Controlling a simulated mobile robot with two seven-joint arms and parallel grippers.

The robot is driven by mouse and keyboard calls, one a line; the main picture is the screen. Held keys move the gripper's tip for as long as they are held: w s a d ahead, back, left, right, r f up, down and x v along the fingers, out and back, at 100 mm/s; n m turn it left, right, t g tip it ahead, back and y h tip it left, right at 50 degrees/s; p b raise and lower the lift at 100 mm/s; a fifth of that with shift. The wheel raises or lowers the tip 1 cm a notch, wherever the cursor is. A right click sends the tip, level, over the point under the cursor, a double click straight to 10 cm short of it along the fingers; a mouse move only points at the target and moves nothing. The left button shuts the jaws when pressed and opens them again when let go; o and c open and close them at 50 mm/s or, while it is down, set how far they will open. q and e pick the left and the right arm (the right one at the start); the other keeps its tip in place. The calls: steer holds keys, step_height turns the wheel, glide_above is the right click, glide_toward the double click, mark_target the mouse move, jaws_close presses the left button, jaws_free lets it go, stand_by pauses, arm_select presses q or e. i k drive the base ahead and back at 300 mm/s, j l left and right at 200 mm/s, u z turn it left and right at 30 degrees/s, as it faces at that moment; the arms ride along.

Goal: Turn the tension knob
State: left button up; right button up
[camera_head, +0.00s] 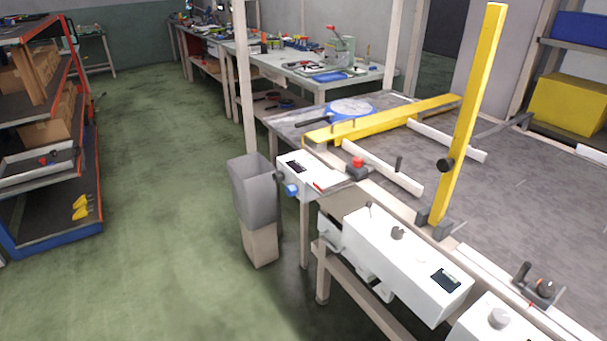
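Several knobs show, and I cannot tell which is the tension knob. A dark grey knob (397,232) sits on top of a white control box (378,248) on the machine's near side. A lighter grey knob (498,317) stands on a second white box (478,329), cut off at the bottom edge. A black round knob (445,165) is on the upright yellow post (468,110). A blue knob (291,190) is on the side of a small white panel (296,171). Neither of my grippers is in view.
The conveyor table (540,215) fills the right side. A grey bin (252,190) stands at its left end. A red button (357,161) is near that corner. A shelf rack (50,225) stands at far left. The green floor (160,220) between is clear.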

mark_target(278, 177)
steer(key=i+j+z, duration=0.1)
steer(key=z, duration=0.5)
steer(key=i+j+z, duration=0.15)
steer(key=j, duration=0.15)
steer(key=j+z, duration=0.2)
steer(key=i+j+z, duration=0.15)
steer(key=j, duration=0.25)
steer(key=i+j, duration=0.1)
steer(key=j, duration=0.35)
steer(key=i+j+z, duration=0.1)
steer(key=j, duration=0.35)
steer(key=i+j, duration=0.1)
steer(key=j, duration=0.4)
